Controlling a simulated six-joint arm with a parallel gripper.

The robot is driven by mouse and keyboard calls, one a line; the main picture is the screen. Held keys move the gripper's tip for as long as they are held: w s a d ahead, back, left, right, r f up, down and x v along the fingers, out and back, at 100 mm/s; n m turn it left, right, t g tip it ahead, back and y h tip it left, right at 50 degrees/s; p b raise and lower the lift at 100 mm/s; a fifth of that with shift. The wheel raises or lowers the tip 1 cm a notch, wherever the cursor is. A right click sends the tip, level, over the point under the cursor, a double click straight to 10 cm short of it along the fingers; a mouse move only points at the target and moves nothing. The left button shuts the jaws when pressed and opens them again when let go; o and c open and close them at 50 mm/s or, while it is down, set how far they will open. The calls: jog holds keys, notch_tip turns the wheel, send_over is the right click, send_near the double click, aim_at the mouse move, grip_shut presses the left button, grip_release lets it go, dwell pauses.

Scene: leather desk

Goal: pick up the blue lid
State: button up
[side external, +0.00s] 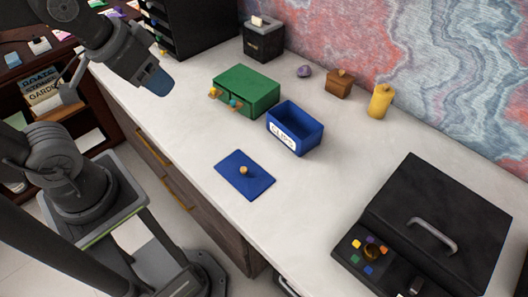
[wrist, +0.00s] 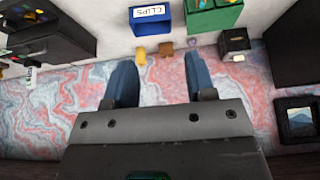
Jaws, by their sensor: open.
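The blue lid (side external: 245,174) lies flat on the white desktop, left of and nearer than the blue box. It is a flat rectangle with a small yellow knob on top. The blue box (side external: 295,129) has an open top and a white label reading CLIPS; it also shows in the wrist view (wrist: 151,19). My gripper (side external: 158,82) is raised at the upper left of the side view, well apart from the lid. In the wrist view its two blue fingers (wrist: 160,80) are spread with nothing between them. The lid does not show in the wrist view.
A green drawer box (side external: 246,90) stands behind the lid. A black box (side external: 263,40), a purple stone (side external: 304,71), a brown block (side external: 339,82) and a yellow object (side external: 380,100) line the wall. A black case with a handle (side external: 430,225) is at right. Desktop around the lid is clear.

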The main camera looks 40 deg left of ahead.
jog(key=w+d+f+n+g, duration=0.3)
jog(key=w+f+n, duration=0.4)
jog(key=w+n, duration=0.1)
jog(key=n+g, duration=0.3)
jog(key=n, duration=0.4)
send_over(244, 168)
notch_tip(244, 168, down, 11)
jog(key=f, duration=0.8)
jog(key=shift+s+d+f, duration=0.15)
jog(key=shift+d+f, duration=0.05)
jog(key=shift+f, duration=0.05)
jog(key=shift+a+f, duration=0.2)
jog(key=shift+f, duration=2.55)
jog(key=shift+c, duration=0.4)
grip_shut()
